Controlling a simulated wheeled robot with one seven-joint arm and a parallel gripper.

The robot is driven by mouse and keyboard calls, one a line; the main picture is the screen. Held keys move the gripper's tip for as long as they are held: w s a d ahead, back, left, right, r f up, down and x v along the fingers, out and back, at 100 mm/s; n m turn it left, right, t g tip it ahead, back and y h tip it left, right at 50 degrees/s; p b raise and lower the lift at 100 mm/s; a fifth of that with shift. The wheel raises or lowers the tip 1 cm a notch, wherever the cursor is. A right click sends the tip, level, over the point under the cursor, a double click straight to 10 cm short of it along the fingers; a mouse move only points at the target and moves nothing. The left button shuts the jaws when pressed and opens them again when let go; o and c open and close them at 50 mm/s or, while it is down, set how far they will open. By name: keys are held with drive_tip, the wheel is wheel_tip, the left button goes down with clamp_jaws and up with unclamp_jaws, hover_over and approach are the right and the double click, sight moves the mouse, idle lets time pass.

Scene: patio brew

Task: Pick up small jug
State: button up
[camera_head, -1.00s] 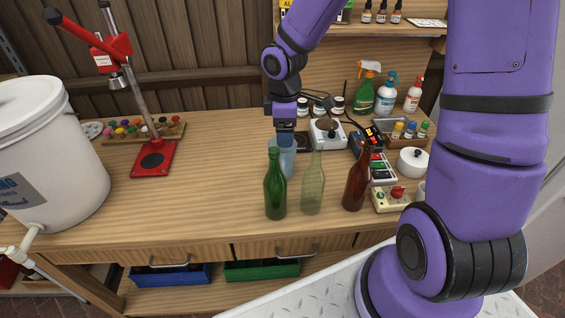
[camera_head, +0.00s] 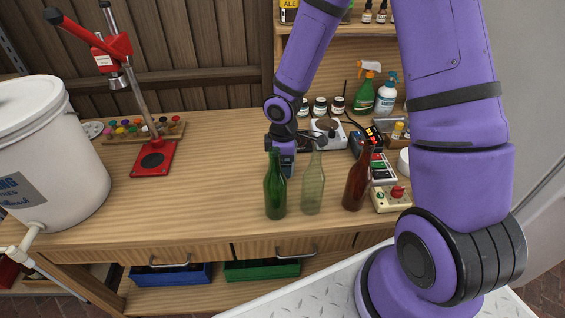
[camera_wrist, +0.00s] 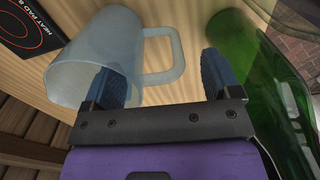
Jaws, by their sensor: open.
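The small jug (camera_wrist: 82,62) is a translucent pale grey-blue vessel with a squared handle, seen in the wrist view at upper left. Its handle points right, into the gap between my fingers. My gripper (camera_wrist: 163,76) is open, with the left finger overlapping the jug's body in the picture and the right finger beyond the handle. I cannot tell whether either finger touches it. In the head view my gripper (camera_head: 284,163) is low over the bench behind the green bottle (camera_head: 275,188), and the jug is largely hidden there.
The green bottle stands close to my right finger in the wrist view (camera_wrist: 262,100). A clear bottle (camera_head: 313,188) and a brown bottle (camera_head: 357,182) stand to its right. A heat pad (camera_wrist: 28,28) lies beside the jug. The bench's left-middle (camera_head: 210,180) is clear.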

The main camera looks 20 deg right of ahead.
drive_tip(key=shift+f, duration=0.55)
drive_tip(key=c, duration=1.2)
drive_tip(key=shift+r, duration=0.2)
